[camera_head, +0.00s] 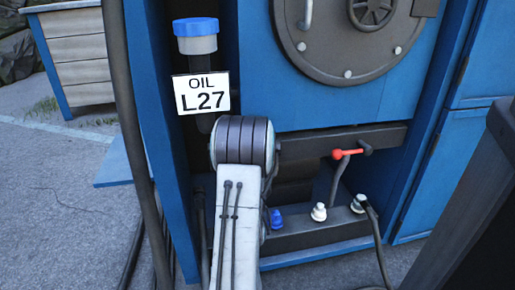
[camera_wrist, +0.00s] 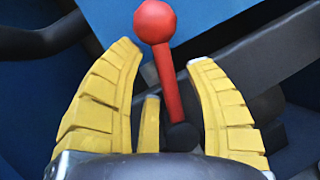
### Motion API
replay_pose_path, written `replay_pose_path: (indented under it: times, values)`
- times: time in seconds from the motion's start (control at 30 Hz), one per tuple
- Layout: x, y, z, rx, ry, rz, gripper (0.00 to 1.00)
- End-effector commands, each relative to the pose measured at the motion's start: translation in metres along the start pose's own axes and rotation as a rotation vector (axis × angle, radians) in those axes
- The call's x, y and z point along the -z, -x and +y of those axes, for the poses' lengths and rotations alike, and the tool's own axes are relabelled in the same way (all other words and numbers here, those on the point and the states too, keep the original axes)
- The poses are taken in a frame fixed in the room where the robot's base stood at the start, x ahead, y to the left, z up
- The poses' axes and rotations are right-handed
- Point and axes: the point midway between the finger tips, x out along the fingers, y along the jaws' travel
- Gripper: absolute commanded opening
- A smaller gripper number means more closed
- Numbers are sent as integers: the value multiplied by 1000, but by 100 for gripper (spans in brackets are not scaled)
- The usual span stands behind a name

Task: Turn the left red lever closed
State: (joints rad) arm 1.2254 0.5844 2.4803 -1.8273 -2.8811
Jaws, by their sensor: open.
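The fingers are open, one on each side, with a gap to the shaft. In the head view my arm hides my gripper and whatever lies behind it. One red-handled lever (camera_head: 346,153) shows there, to the right of my arm, its handle pointing left from a dark pivot. I cannot tell whether it is the lever between my fingers.
A blue cabinet (camera_head: 375,98) with a round dark hatch (camera_head: 350,40) stands ahead. A blue-capped oil filler (camera_head: 196,36) and an L27 sign (camera_head: 201,93) are at left. A blue fitting (camera_head: 276,218) and white fittings (camera_head: 319,212) sit low. Dark hoses hang at left and right.

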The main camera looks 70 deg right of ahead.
Motion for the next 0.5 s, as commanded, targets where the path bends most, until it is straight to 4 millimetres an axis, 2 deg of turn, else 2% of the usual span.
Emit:
replay_pose_path:
  times: [0.27, 0.5]
  values:
    - [-1, 0, 0, 2, 1, 0, 49]
    - [-20, -7, 4, 0, 1, -5, 49]
